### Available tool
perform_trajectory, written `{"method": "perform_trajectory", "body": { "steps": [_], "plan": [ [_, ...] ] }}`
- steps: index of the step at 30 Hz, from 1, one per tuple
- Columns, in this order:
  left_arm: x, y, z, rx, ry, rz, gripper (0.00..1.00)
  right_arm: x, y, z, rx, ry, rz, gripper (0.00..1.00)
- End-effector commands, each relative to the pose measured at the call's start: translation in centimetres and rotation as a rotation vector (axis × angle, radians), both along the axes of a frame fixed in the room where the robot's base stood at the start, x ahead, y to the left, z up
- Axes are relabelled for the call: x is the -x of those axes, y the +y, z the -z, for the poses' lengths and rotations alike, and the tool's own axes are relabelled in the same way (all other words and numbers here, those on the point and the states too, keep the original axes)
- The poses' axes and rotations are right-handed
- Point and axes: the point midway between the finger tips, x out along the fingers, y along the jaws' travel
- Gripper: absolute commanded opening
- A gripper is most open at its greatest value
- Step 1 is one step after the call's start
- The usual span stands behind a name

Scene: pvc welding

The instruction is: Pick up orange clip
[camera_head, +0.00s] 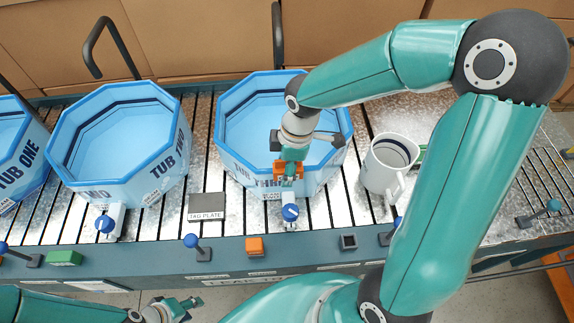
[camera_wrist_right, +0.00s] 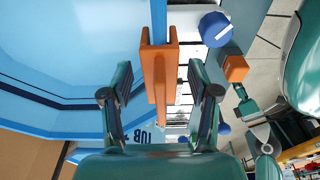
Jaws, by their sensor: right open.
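The orange clip (camera_head: 279,169) sits on the front rim of the blue octagonal tub marked TUB THREE (camera_head: 237,158). In the right wrist view the clip (camera_wrist_right: 160,75) straddles the thin blue tub wall (camera_wrist_right: 158,20). My right gripper (camera_head: 289,172) is over the clip in the head view and partly covers it. In the right wrist view my right gripper (camera_wrist_right: 161,85) is open, with one finger on each side of the clip and visible gaps to both. My left gripper (camera_head: 180,308) is low at the lower left, away from the clip; its jaw opening is unclear.
A blue-knobbed valve (camera_head: 290,213) stands just in front of the clip. A white pitcher (camera_head: 388,165) stands right of the tub. TUB TWO (camera_head: 118,186) is to the left, and a grey tag plate (camera_head: 207,205) lies between. An orange block (camera_head: 254,246) sits on the front edge.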

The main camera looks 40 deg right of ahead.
Motion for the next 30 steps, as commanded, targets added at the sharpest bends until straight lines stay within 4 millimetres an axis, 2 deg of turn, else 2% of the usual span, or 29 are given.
{"method": "perform_trajectory", "body": {
  "steps": [7,8,18,30],
  "plan": [
    [0.01,0.0,0.0,0.0,0.0,0.0,0.4,-0.03,0.03,0.26,0.0,-0.001,0.001,0.6],
    [0.01,0.0,0.0,0.0,0.0,0.0,0.4,-0.03,0.04,0.26,0.0,-0.001,0.001,0.57],
    [0.01,0.0,0.0,0.0,0.0,0.0,0.4,-0.05,0.04,0.22,0.0,-0.001,0.0,0.0],
    [0.01,0.0,0.0,0.0,0.0,0.0,0.4,-0.1,0.05,-0.2,0.0,-0.002,0.0,0.0]
  ]
}}
